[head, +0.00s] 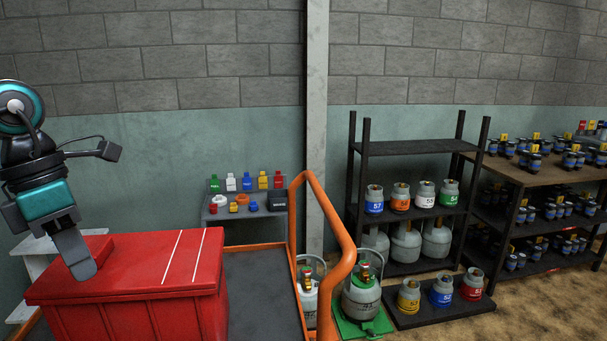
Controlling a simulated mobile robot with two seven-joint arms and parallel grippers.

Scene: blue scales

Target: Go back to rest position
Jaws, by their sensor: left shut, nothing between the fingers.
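My left arm comes in from the left, and its gripper (80,263) points down over the left part of a red box (150,262). The gripper is shut and holds nothing. I cannot tell whether its tip touches the box lid. The red box has two white stripes on top. My right gripper is not in view.
The box sits on a dark cart (262,285) with an orange rail (340,235). A grey gas cylinder (361,299) stands on a green platform (350,329). A rack (410,149) with cylinders and a table (540,173) are behind, right. Floor at bottom right is clear.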

